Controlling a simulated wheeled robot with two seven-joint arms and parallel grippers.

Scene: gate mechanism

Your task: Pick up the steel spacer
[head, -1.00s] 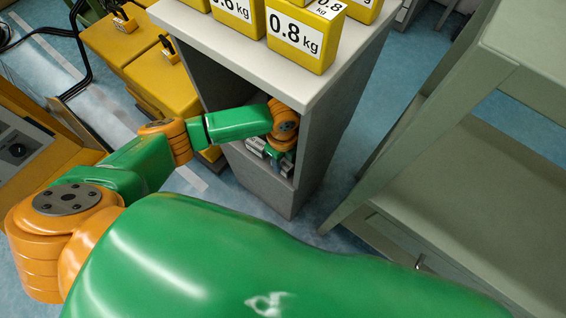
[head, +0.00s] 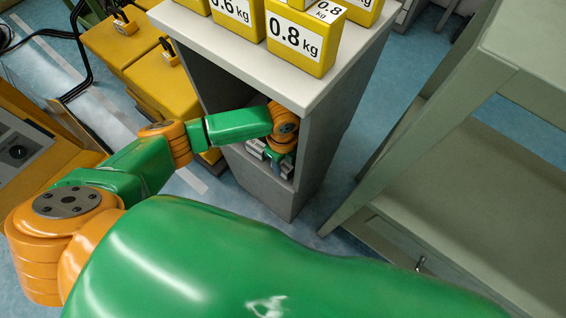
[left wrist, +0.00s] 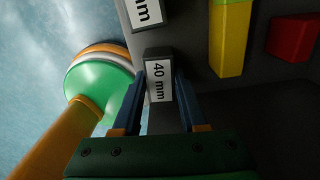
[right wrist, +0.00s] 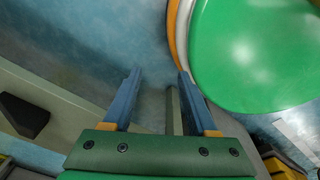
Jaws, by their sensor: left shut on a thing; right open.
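In the left wrist view my left gripper (left wrist: 160,92) has its blue fingers on both sides of a grey steel spacer (left wrist: 158,68) labelled "40 mm". It is shut on this spacer near the shelf edge. In the head view my left gripper (head: 284,165) is inside the grey cabinet's opening and partly hidden by my wrist, so the held spacer cannot be told apart there. My right gripper (right wrist: 157,78) is open and empty in the right wrist view, over the floor.
Another block labelled "mm" (left wrist: 143,12), a yellow block (left wrist: 228,45) and a red block (left wrist: 294,37) lie near the held spacer. The grey cabinet (head: 335,130) bears yellow weights (head: 302,38) on top. A grey-green shelf unit (head: 450,180) stands to the right.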

